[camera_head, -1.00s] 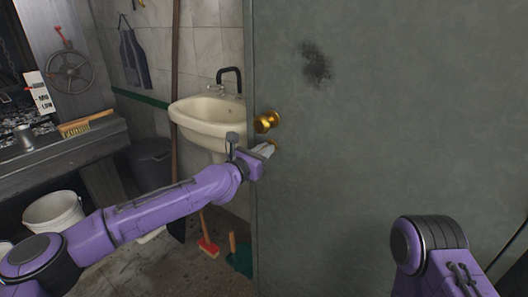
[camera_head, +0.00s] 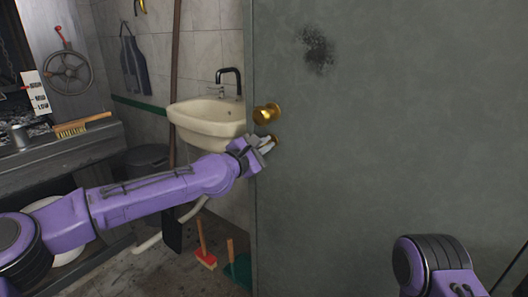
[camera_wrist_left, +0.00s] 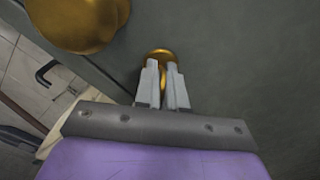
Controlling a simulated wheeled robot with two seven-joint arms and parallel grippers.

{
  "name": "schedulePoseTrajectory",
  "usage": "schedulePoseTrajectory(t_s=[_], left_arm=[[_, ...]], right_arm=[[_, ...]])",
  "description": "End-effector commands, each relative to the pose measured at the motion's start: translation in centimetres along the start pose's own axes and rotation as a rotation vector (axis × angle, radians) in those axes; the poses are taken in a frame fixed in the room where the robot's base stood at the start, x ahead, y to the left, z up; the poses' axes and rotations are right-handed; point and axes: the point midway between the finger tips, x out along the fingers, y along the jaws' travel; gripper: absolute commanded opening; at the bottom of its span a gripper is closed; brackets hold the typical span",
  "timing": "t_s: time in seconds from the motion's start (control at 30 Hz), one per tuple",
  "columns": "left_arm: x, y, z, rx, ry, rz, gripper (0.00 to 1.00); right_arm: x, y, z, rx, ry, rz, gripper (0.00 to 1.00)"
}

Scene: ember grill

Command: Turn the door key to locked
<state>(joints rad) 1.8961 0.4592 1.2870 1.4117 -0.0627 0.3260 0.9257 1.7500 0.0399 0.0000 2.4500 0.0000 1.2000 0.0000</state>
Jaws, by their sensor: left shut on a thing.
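The grey-green door (camera_head: 400,130) fills the right of the head view, with a round brass knob (camera_head: 267,113) near its left edge. My left gripper (camera_head: 270,143) is at the door just below the knob. In the left wrist view, its two pale fingers (camera_wrist_left: 163,75) are close together and shut on the key at the brass lock piece (camera_wrist_left: 160,53). The fingers hide most of the key, so its angle cannot be read. The knob also shows in the left wrist view (camera_wrist_left: 78,22). My right gripper is out of view; only part of my right arm shows.
A cream sink (camera_head: 205,118) stands behind the door's left edge. A red brush (camera_head: 204,250) and a green dustpan (camera_head: 238,268) are on the floor below. A grill counter (camera_head: 55,160) with a brush is at the left. The door face right of the knob is clear.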

Motion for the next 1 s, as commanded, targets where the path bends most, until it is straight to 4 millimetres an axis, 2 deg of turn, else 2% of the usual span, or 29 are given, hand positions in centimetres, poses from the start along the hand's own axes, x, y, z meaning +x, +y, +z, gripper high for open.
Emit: schedulePoseTrajectory(t_s=[0.5, 0.8, 1.0], left_arm=[[0.0, -0.1, -0.1, 0.467, 0.001, 0.001, 0.0], [0.0, 0.0, -0.1, 0.643, 0.001, 0.001, 0.0], [0.0, 0.0, -0.1, 0.701, 0.001, 0.0, 0.0]], right_arm=[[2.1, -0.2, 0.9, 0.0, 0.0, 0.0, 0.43], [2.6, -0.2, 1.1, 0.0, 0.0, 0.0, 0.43], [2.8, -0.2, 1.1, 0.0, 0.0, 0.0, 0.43]])
